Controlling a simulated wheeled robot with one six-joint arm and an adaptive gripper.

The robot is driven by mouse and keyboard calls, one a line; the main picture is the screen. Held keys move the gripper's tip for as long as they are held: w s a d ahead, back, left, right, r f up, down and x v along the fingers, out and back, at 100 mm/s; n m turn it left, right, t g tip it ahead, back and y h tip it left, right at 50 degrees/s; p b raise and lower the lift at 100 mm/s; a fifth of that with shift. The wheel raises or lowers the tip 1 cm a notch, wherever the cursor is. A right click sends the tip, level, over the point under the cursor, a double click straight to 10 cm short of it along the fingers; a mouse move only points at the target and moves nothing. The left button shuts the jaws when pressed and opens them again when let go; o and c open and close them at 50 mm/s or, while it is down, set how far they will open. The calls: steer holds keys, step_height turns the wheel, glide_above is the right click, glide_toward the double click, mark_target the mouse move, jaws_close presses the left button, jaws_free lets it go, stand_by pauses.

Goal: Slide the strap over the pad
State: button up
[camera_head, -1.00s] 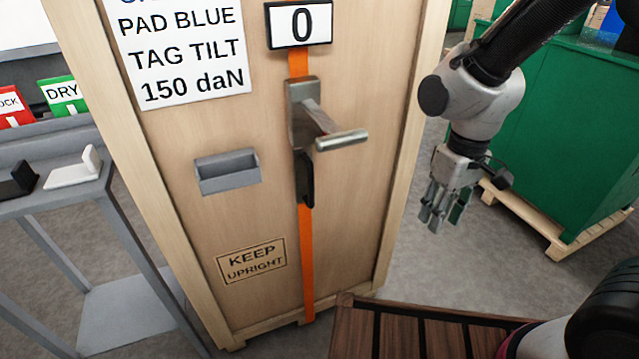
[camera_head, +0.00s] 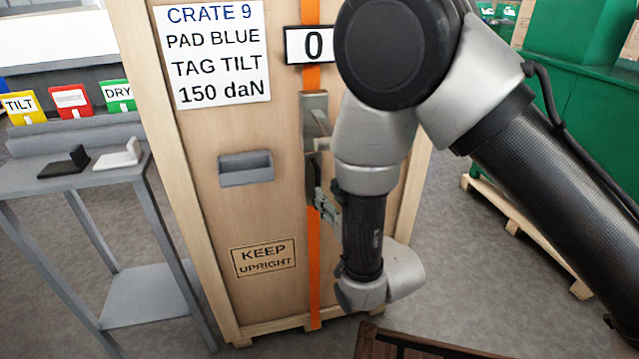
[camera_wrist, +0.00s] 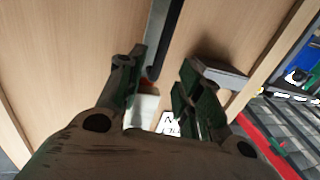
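The orange strap (camera_head: 314,268) runs vertically down the front of the wooden crate (camera_head: 205,230). A grey metal ratchet fitting (camera_head: 314,125) with a lever sits over it, partly hidden by my arm. My gripper (camera_head: 324,204) is just below the fitting, close to the strap. In the wrist view my gripper (camera_wrist: 160,88) has its fingers apart, with a dark bar (camera_wrist: 166,45) just ahead of them; I cannot tell whether they touch it. I see no blue pad. A black corner piece (camera_head: 66,163) and a white corner piece (camera_head: 120,155) lie on the grey side stand.
The grey stand (camera_head: 95,180) is left of the crate, with yellow, red and green tags (camera_head: 70,102). A small grey holder (camera_head: 246,168) sticks out from the crate front. A counter display (camera_head: 313,45) reads 0. A green container (camera_head: 570,100) stands at right.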

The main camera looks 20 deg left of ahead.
mark_target(319, 183)
steer(key=x, duration=0.7)
steer(key=shift+w+a+r, duration=0.2)
steer(key=shift+w, duration=0.15)
jaws_close()
